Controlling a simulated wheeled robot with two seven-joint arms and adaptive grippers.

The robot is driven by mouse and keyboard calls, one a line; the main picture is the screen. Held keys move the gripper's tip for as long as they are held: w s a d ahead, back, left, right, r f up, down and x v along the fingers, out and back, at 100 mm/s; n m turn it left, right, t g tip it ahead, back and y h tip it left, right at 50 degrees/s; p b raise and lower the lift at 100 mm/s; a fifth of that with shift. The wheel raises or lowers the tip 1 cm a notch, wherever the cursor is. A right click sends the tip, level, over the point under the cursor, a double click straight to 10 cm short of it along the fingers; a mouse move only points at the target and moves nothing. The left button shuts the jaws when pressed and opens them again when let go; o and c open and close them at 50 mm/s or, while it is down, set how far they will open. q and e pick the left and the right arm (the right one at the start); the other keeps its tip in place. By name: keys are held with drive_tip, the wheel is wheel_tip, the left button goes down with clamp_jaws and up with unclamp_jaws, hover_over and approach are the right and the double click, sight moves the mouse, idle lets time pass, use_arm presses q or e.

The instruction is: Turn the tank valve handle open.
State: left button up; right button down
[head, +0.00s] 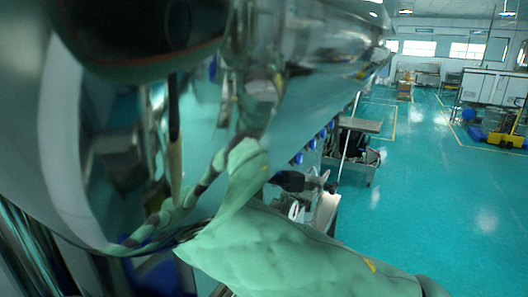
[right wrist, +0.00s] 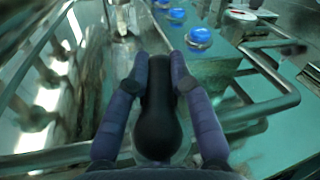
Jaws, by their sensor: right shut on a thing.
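The black valve handle (right wrist: 158,115) is rounded and elongated, and it fills the middle of the right wrist view. My right gripper (right wrist: 159,62) has its two dark padded fingers along both sides of the handle and is shut on it. The far end of the handle and its joint to the valve are hard to make out. In the head view the large shiny metal tank (head: 300,85) fills the upper left and mirrors its surroundings. A small dark part shows under the tank beside my green-covered arm, but I cannot tell whether it is the handle or my gripper. My left gripper is not in view.
Blue-capped fittings (right wrist: 198,37) stand beyond the handle in the right wrist view. A metal rail (right wrist: 265,105) bends along the right there. In the head view a cart (head: 358,140) stands past the tank, and open turquoise floor (head: 430,190) lies to the right.

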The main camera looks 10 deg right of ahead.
drive_tip(key=c, duration=1.4)
unclamp_jaws()
drive_tip(key=shift+a, duration=0.1)
drive_tip(key=v, duration=1.2)
